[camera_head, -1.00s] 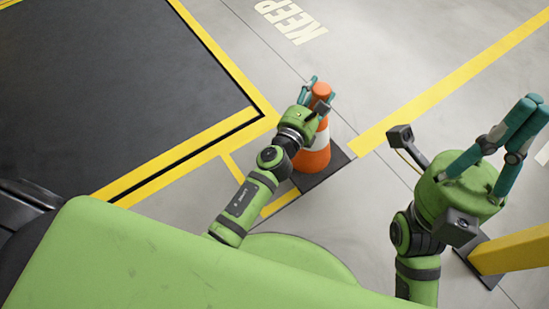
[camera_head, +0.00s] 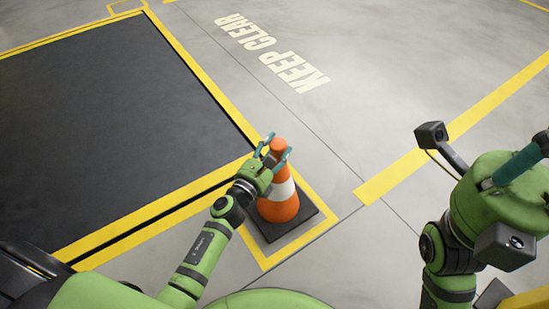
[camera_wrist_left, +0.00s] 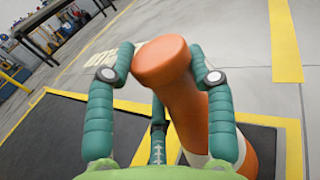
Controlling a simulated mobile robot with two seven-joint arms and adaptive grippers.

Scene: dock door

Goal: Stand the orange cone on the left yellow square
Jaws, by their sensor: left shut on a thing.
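The orange cone (camera_head: 279,207), with a white band and a black square base (camera_head: 302,229), stands upright in the head view. Its base lies within a yellow square outline (camera_head: 327,190) beside the dark plate's near right corner; whether it touches the floor is hard to tell. My left gripper (camera_head: 279,147) is shut on the cone's top. In the left wrist view the fingers (camera_wrist_left: 160,62) flank the orange tip (camera_wrist_left: 165,58). My right gripper (camera_head: 530,158) is partly cut off at the right edge, away from the cone.
A large dark plate (camera_head: 110,120) with yellow borders lies left of the cone. Another yellow outline (camera_head: 126,5) shows at the far top left. Floor lettering (camera_head: 272,55) lies beyond. A yellow stripe (camera_head: 450,130) crosses the right. Open floor lies between. A dark table (camera_wrist_left: 60,25) stands far off.

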